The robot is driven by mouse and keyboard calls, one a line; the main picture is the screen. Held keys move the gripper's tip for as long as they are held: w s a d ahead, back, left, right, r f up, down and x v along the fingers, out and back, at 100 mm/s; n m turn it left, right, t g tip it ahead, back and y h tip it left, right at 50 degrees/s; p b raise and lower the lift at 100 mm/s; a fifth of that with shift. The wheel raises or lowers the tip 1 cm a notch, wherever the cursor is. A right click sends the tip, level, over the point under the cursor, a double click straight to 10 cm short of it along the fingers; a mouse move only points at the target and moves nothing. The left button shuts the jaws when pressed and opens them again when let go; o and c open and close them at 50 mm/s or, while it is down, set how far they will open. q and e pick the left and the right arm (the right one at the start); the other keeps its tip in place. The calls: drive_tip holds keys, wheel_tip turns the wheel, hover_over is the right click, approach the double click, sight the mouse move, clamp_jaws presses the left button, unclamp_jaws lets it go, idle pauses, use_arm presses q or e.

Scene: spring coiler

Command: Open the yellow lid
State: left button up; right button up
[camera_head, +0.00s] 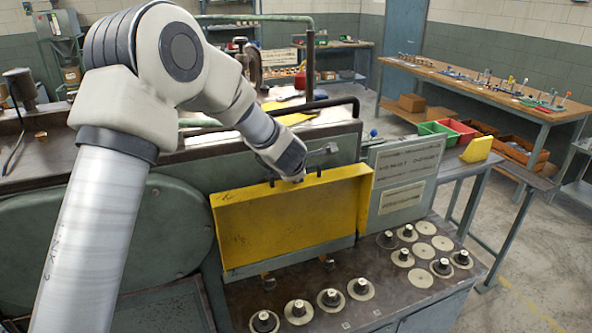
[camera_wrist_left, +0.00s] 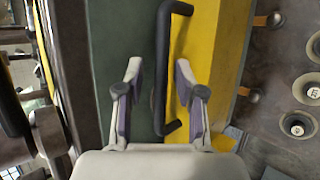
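The yellow lid (camera_head: 290,222) stands steeply on the front of the green machine, its broad face towards me. It also shows as a yellow strip in the left wrist view (camera_wrist_left: 228,60). Its black bar handle (camera_wrist_left: 163,45) runs along the lid's edge; in the head view only parts of it show at the top. My left gripper (camera_head: 297,172) is at that top edge, partly hidden by its own wrist. In the wrist view its two fingers (camera_wrist_left: 158,72) are spread apart, one on each side of the bar, with gaps. My right gripper is out of view.
A grey sign plate (camera_head: 403,175) stands right of the lid. Round discs and black-based knobs (camera_head: 330,298) cover the ledge below. Green and red bins (camera_head: 455,131) and a long workbench (camera_head: 490,88) are at the right. Open floor lies at the far right.

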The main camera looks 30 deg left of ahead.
use_arm(q)
drive_tip(key=v, duration=1.1)
drive_tip(key=shift+r, duration=0.1)
